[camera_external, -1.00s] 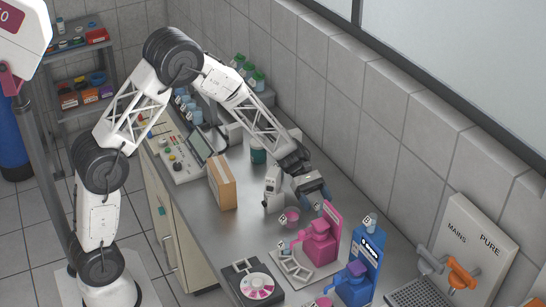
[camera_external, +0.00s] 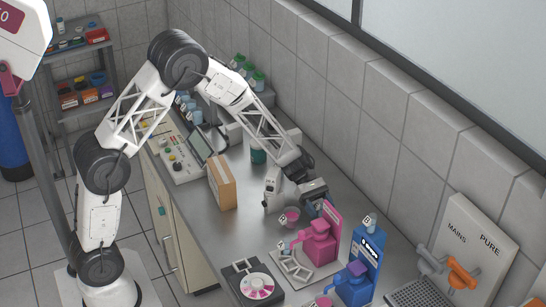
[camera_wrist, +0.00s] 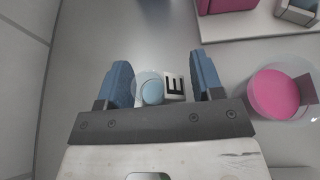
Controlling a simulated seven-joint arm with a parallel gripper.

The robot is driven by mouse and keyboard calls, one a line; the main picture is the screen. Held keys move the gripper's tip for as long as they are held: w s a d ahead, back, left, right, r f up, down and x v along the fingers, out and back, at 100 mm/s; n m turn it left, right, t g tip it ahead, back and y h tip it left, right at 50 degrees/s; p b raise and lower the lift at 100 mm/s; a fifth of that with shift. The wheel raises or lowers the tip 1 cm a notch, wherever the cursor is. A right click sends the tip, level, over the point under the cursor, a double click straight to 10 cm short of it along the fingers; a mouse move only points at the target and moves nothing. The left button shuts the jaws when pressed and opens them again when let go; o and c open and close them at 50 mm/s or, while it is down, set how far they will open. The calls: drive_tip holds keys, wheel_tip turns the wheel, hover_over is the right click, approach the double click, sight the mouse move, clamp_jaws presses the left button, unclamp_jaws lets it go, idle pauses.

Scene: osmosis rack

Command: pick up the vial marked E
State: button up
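The vial marked E (camera_wrist: 151,88) shows in the wrist view as a round pale blue top with a white tag lettered E beside it. It lies between the two blue fingers of my gripper (camera_wrist: 161,85), with gaps on both sides. My gripper is open and holds nothing. In the external view my gripper (camera_external: 314,198) is low over the bench, behind the pink stand. The vial is hidden there.
A pink cup (camera_wrist: 275,94) stands close to the right finger in the wrist view. The pink stand (camera_external: 319,243), blue stand (camera_external: 358,283) and a cardboard box (camera_external: 222,182) are nearby. The tiled wall (camera_external: 390,170) runs along the back.

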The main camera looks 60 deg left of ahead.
sight(321, 204)
drive_tip(key=c, duration=0.7)
drive_tip(key=shift+r, duration=0.15)
wheel_tip(321, 204, up, 18)
drive_tip(key=shift+f, duration=0.1)
idle(0.4)
idle(0.4)
